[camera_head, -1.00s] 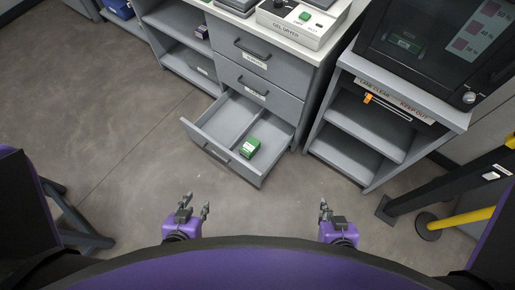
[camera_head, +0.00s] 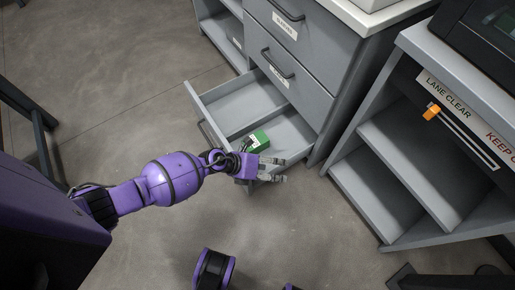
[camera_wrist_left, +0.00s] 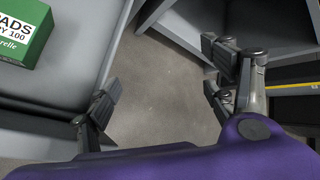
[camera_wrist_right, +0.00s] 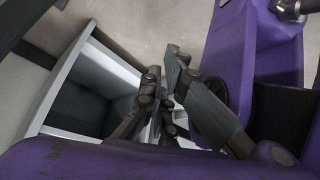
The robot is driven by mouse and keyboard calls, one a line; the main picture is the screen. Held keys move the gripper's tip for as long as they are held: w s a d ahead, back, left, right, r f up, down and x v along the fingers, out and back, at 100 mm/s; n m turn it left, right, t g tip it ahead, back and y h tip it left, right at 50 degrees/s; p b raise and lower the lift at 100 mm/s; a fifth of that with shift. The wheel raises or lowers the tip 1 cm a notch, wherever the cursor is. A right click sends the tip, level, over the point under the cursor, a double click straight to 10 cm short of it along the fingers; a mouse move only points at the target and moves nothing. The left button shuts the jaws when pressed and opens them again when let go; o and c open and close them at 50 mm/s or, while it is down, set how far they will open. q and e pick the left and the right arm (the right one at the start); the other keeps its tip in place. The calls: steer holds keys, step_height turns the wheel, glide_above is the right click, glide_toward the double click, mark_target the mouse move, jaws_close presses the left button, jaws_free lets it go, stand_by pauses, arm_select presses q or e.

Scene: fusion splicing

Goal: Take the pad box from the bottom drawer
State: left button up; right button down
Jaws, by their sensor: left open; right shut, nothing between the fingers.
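The bottom drawer (camera_head: 238,102) stands open, split by a divider. The pad box (camera_head: 261,138) is a small green box with a white label in the drawer's right compartment, partly hidden by my left wrist. It also shows at the upper left of the left wrist view (camera_wrist_left: 24,48). My left gripper (camera_head: 281,170) is open and empty by the drawer's front right corner, below and right of the box in the head view. In the left wrist view its fingers (camera_wrist_left: 160,90) are spread over floor, apart from the box. My right gripper (camera_wrist_right: 163,68) is shut and empty.
Closed drawers (camera_head: 290,50) rise above the open one. An open grey shelf unit (camera_head: 375,190) stands to the right, with an orange-tagged bar (camera_head: 432,112) above its shelves. A grey open compartment (camera_wrist_right: 75,105) shows in the right wrist view.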

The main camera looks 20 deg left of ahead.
arm_select(q)
steer(key=w+a+f+m+g+y+b, duration=0.25)
steer(key=w+a+f+m+b, duration=0.2)
steer(key=w+a+f, duration=0.3)
steer(key=m+y+b, duration=0.2)
steer(key=m+y, duration=0.1)
glide_above(255, 140)
steer(key=s+a, duration=0.2)
steer(key=shift+d+f+t, duration=0.2)
steer(key=shift+f+t, duration=0.15)
steer(key=shift+f, duration=0.3)
steer(key=shift+w+f+b, duration=0.65)
steer(key=shift+f+b, duration=0.15)
steer(key=shift+f, duration=0.15)
steer(key=shift+w+d+f+b, duration=0.1)
steer(key=shift+d+f+b, duration=0.2)
steer(key=shift+f, duration=0.3)
steer(key=b+x, duration=0.2)
steer(key=x, duration=0.2)
steer(key=shift+d+f+b, duration=0.15)
steer(key=shift+b, duration=0.15)
arm_select(e)
step_height(255, 140, down, 12)
steer(key=shift+f+g, duration=0.25)
steer(key=shift+g, duration=0.15)
arm_select(q)
steer(key=shift+f, duration=0.1)
arm_select(e)
steer(key=shift+f, duration=0.15)
